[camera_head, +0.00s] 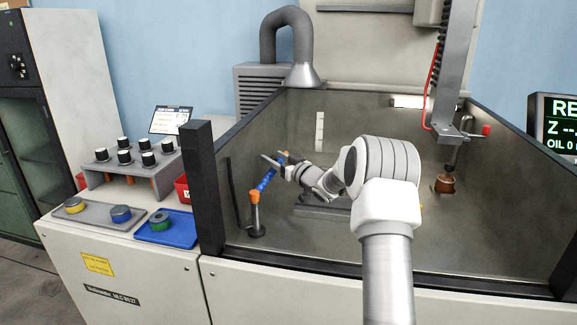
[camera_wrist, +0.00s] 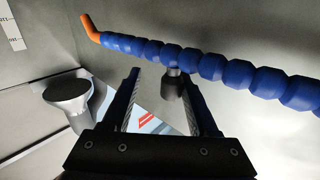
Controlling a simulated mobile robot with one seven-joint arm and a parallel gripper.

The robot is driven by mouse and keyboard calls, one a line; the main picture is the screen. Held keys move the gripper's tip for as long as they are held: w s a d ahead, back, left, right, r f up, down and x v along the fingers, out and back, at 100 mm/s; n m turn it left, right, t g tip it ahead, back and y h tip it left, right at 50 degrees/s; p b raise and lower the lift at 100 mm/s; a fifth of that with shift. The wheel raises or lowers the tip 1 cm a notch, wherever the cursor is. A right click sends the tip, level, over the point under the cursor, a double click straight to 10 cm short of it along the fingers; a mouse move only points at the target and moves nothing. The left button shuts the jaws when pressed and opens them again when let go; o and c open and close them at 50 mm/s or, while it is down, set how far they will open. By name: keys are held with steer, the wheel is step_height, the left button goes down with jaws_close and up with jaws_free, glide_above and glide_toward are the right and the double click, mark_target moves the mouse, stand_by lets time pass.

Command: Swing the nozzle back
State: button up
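The nozzle is a blue segmented hose (camera_head: 266,183) with an orange tip, inside the tank at its left. In the wrist view the blue hose (camera_wrist: 210,66) crosses the top, with the orange tip (camera_wrist: 90,28) at upper left. A grey stub (camera_wrist: 173,86) hangs under the hose. My gripper (camera_head: 273,163) is at the upper part of the hose. In the wrist view my gripper (camera_wrist: 160,78) is open, its two fingers apart with the stub showing between them. I cannot tell whether either finger touches it.
A grey bracket with a red knob (camera_head: 486,130) hangs over a copper-coloured piece (camera_head: 445,184) at right. Tank walls (camera_head: 325,271) surround my arm. Blue tray (camera_head: 178,240) and knob rack lie outside left.

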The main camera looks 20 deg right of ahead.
steer(key=p+v, duration=0.1)
steer(key=v, duration=1.6)
steer(key=shift+r, duration=0.15)
